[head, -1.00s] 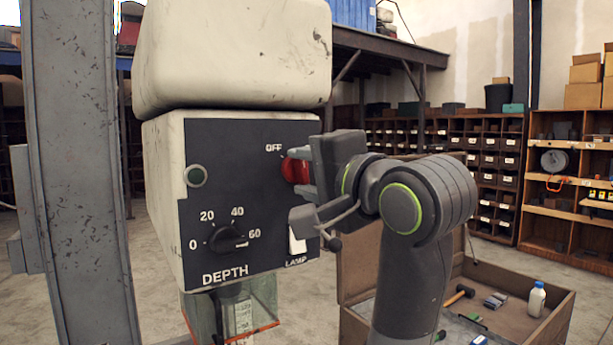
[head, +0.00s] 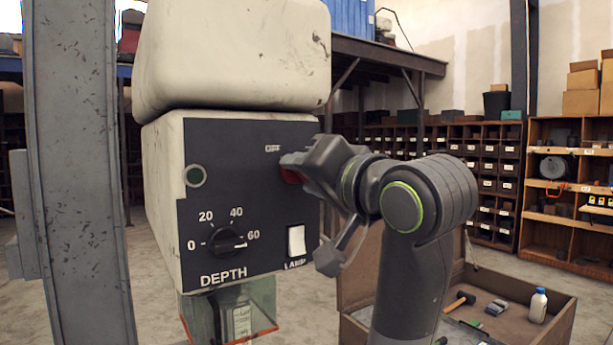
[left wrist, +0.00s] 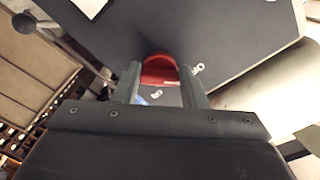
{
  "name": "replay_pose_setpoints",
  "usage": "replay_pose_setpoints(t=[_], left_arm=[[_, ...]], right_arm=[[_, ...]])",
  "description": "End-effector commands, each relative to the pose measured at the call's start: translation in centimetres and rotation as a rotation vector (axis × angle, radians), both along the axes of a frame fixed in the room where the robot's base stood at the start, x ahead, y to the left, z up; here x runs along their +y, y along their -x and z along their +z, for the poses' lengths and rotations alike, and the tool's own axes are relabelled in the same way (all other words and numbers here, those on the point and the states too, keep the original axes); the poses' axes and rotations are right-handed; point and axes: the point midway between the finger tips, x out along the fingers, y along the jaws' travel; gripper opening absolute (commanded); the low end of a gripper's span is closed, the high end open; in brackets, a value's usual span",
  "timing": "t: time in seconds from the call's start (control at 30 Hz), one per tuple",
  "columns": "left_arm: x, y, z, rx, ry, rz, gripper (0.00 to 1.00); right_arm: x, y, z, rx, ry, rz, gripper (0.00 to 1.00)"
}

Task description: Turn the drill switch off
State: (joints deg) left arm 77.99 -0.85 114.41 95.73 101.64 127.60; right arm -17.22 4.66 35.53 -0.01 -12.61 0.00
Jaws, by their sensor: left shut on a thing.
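The drill's dark control panel (head: 215,225) faces me on a cream housing. The red switch knob (head: 291,175) sits near its right edge, below the letters OFF, and is mostly hidden by my gripper in the head view. My left gripper (head: 298,165) is shut on the red knob, its hand tilted against the panel. In the left wrist view the red knob (left wrist: 159,70) lies between the two fingers, with small white lettering beside it. Which way the knob points is hard to tell. My right gripper is not in view.
The panel also has a green-centred button (head: 195,176), a black depth dial (head: 227,241) and a white lamp switch (head: 296,240). A grey column (head: 78,180) stands at the left. An open wooden box (head: 490,330) with tools and a white bottle (head: 537,306) stands at lower right.

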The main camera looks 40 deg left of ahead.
Motion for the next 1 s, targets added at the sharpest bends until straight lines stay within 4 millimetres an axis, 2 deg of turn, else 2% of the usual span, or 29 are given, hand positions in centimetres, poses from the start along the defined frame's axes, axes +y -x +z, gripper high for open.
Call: replay_pose_setpoints(t=[0.4,0.43,0.6,0.87,1.0], left_arm=[[0.0,-0.01,-0.16,-0.008,0.008,0.0,0.15],[0.0,-0.01,-0.16,-0.008,0.008,0.0,0.39],[0.0,-0.01,-0.12,-0.007,0.006,0.0,0.6],[-0.04,0.0,-0.07,-0.007,0.004,0.0,0.6],[-0.68,0.18,-0.18,-0.007,0.004,-0.003,0.6]], right_arm=[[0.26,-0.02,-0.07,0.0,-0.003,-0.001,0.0],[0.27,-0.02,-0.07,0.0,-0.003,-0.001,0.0],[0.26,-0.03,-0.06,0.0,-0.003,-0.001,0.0],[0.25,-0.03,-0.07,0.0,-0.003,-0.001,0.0],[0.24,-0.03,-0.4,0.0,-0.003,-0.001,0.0]])
